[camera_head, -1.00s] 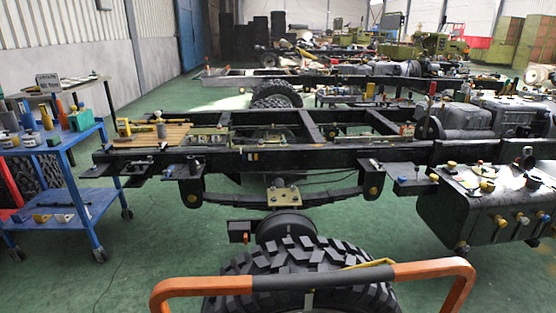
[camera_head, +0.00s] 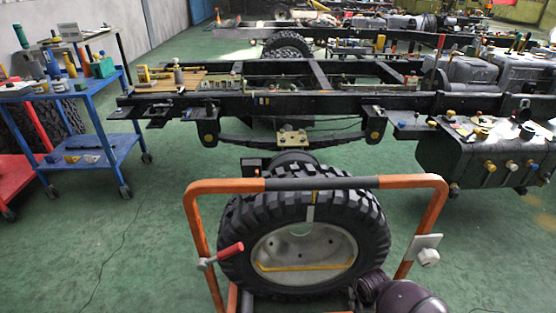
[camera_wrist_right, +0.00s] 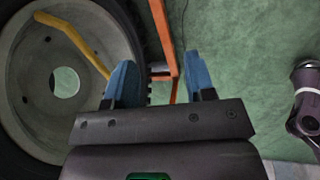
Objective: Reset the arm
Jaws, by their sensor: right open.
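My right gripper (camera_wrist_right: 158,84) shows in the right wrist view with its two blue fingers spread apart and nothing between them. A grey wheel hub (camera_wrist_right: 75,85) with a yellow bar lies to its left in that view, and an orange frame tube (camera_wrist_right: 163,40) passes beyond the fingers. In the head view, a dark purple arm part of mine (camera_head: 405,300) shows at the bottom, in front of the wheel. The right fingers cannot be made out there. My left gripper is in neither view.
An upright tyre (camera_head: 235,225) stands in an orange-handled frame (camera_head: 435,205) close ahead. The black chassis (camera_head: 300,104) spans the middle, bearing small parts and tools. A blue cart (camera_head: 105,140) stands at the left. Green floor (camera_head: 130,270) is clear at the lower left.

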